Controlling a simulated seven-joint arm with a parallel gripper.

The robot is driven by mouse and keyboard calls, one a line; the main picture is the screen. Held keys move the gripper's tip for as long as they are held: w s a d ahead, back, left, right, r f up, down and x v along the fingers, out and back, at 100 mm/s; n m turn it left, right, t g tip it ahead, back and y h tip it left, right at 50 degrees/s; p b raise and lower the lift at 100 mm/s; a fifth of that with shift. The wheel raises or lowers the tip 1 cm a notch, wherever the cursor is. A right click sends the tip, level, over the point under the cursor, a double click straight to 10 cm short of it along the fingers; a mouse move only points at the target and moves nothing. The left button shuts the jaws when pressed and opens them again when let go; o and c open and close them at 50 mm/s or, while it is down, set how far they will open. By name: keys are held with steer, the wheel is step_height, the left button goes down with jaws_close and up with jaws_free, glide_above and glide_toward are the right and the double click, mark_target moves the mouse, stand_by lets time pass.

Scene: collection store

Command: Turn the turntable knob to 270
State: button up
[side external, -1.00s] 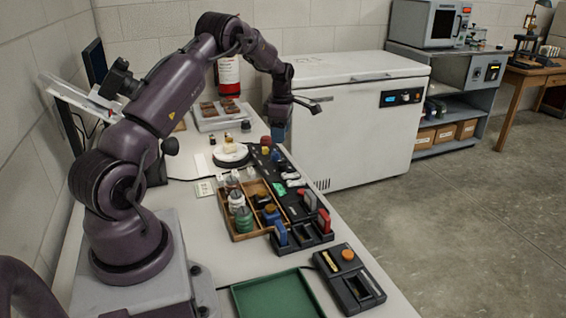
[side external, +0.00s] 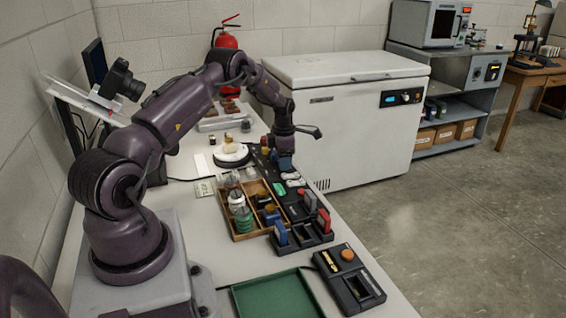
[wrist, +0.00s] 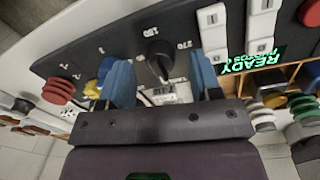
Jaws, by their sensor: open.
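In the side view my gripper (side external: 284,160) is over the dark panel and hides the knob. The white round turntable (side external: 231,158) stands left of it with a small object on top.
In the wrist view, a red button (wrist: 58,91), a yellow knob (wrist: 93,88), white switches (wrist: 213,28) and a green READY display (wrist: 252,62) surround the knob. A wooden compartment tray (side external: 243,236) with bottles and a green tray (side external: 275,296) lie nearer the camera.

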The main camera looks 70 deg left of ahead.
steer(key=shift+f, duration=0.75)
steer(key=c, duration=0.9)
steer(key=shift+c, duration=0.2)
